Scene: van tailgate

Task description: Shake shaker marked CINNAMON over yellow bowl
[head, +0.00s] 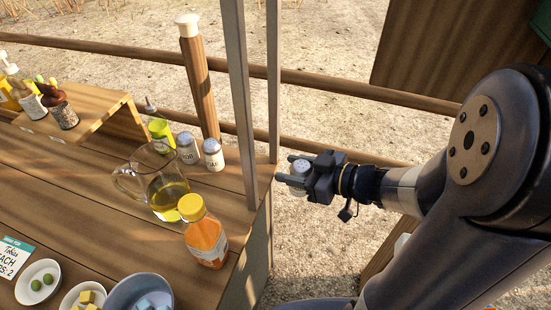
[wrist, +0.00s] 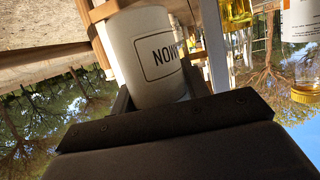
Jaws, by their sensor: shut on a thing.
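My gripper (head: 291,172) is shut on a small white shaker with a grey top (head: 300,167). It holds the shaker upright in the air, just right of the counter's end and the grey post. In the wrist view the shaker (wrist: 150,62) fills the upper middle. Part of its framed label shows upside down and fits the end of CINNAMON; the rest is hidden. No yellow bowl is clearly seen.
Two similar shakers (head: 188,148) (head: 213,154), a glass jug (head: 167,190), an orange bottle (head: 205,235) and a tall wooden mill (head: 198,80) crowd the counter's right end. Grey posts (head: 240,100) rise between them and my gripper. Small bowls (head: 118,300) stand at front left.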

